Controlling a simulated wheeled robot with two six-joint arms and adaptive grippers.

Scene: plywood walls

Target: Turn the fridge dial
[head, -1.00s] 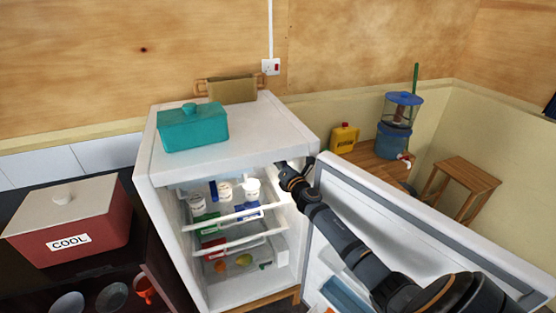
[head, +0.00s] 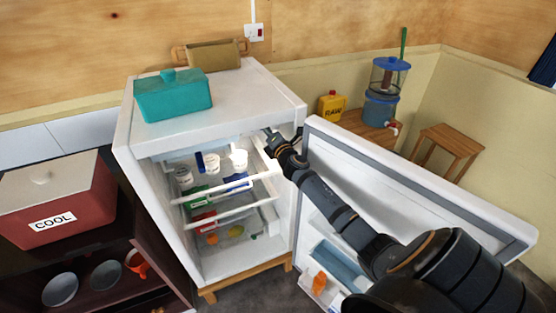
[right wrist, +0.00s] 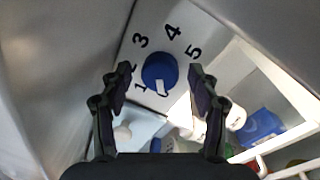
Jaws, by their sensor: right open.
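The fridge (head: 215,105) stands open, its door (head: 400,190) swung out to the right. In the right wrist view the blue dial (right wrist: 159,70) sits on a pale panel inside, with the numbers 1, 3, 4 and 5 readable around it. A white mark on the dial's lower edge lies near the 1 and points down. My right gripper (right wrist: 160,88) is open, its fingers on either side of the dial in the picture, with nothing between them; contact cannot be told. In the head view my right gripper (head: 274,138) is inside the top right of the fridge opening. My left gripper is not in view.
Shelves hold white tubs (head: 239,159) and several packets. A teal box (head: 172,96) sits on top of the fridge. A red COOL box (head: 60,205) stands left. A stool (head: 447,140) and a water filter (head: 385,90) are behind the door.

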